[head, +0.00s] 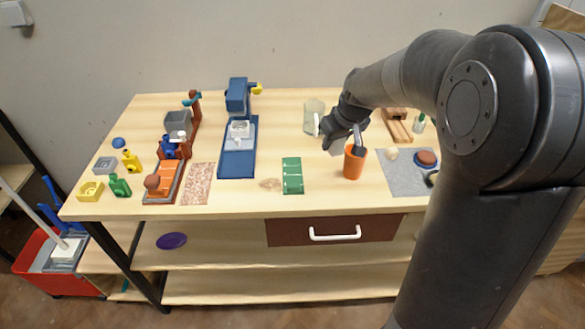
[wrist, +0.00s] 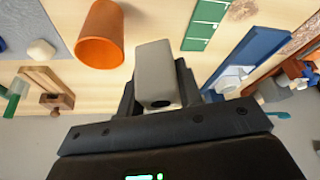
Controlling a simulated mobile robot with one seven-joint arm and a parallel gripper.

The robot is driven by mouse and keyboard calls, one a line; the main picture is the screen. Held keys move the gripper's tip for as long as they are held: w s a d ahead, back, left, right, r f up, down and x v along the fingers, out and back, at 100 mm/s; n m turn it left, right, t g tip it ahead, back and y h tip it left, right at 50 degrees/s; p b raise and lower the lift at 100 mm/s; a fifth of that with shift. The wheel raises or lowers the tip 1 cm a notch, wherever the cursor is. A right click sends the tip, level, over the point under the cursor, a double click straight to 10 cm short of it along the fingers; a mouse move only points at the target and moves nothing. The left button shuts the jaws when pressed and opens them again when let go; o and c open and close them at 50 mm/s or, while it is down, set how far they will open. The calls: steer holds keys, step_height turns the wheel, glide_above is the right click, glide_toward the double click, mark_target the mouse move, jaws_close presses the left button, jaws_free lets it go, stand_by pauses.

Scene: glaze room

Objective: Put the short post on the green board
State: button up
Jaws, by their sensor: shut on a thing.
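A short grey post (wrist: 155,65), squarish with a dark round hole near one end, is between the fingers of my gripper (wrist: 158,88) in the wrist view. My gripper (head: 343,138) is shut on it above the bench, just behind and left of the orange cup. In the head view the post (head: 337,148) is partly hidden by the fingers. The green board (head: 292,176) lies flat near the bench's front edge, left of the gripper, with pale lines across it and nothing on it. It also shows at the top of the wrist view (wrist: 205,25).
The orange cup (head: 354,163) stands close to the gripper. A grey mat (head: 402,180) with a red-brown round thing lies right. A blue stand (head: 238,160) and a speckled mat (head: 197,184) are left of the board. Bare wood lies between the board and the cup.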

glide_above(290, 169)
steer(key=s, duration=0.2)
steer(key=f, duration=0.6)
steer(key=shift+w+d+f, duration=0.25)
steer(key=shift+d+f, duration=0.05)
steer(key=shift+f, duration=0.1)
steer(key=shift+a+f, duration=0.1)
steer(key=shift+f, duration=1.95)
steer(key=shift+f, duration=0.15)
steer(key=o, duration=1)
